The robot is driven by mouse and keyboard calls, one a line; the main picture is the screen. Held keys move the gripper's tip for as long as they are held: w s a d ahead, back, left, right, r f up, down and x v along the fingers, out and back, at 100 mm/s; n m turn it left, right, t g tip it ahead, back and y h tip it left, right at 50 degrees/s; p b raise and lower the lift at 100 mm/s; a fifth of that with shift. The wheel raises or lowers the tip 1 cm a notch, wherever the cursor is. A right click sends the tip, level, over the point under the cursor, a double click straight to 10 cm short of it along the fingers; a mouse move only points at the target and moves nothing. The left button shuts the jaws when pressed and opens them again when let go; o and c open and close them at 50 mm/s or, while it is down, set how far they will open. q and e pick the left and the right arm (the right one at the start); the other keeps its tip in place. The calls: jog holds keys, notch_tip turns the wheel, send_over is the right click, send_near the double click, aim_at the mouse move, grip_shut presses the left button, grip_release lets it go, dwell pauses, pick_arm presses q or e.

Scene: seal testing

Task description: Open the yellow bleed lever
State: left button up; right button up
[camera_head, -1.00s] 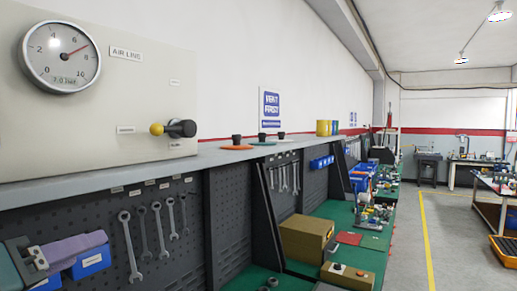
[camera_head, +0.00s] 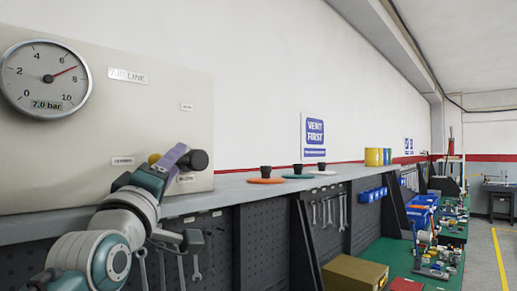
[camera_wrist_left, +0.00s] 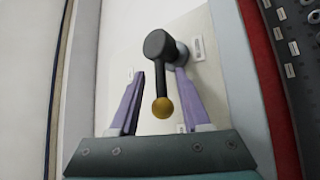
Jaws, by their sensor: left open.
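The bleed lever has a yellow ball knob (camera_head: 154,158) and a dark pivot hub (camera_head: 195,160) on the grey air line panel (camera_head: 150,110). In the left wrist view its dark rod runs from the hub to the yellow knob (camera_wrist_left: 162,107). My left gripper (camera_head: 172,160) is at the lever, partly covering it in the head view. In the left wrist view its two purple fingers (camera_wrist_left: 156,90) are open, one on each side of the rod and knob, with visible gaps. My right gripper is not in view.
A round gauge (camera_head: 45,78) on the panel reads about 7 bar. Orange (camera_head: 266,178), teal (camera_head: 298,174) and white discs with black knobs stand on the grey shelf to the right. Wrenches (camera_head: 328,213) hang below the shelf.

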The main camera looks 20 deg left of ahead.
pick_arm(q)
jog(key=shift+x, duration=0.85)
grip_shut()
dwell(0.9)
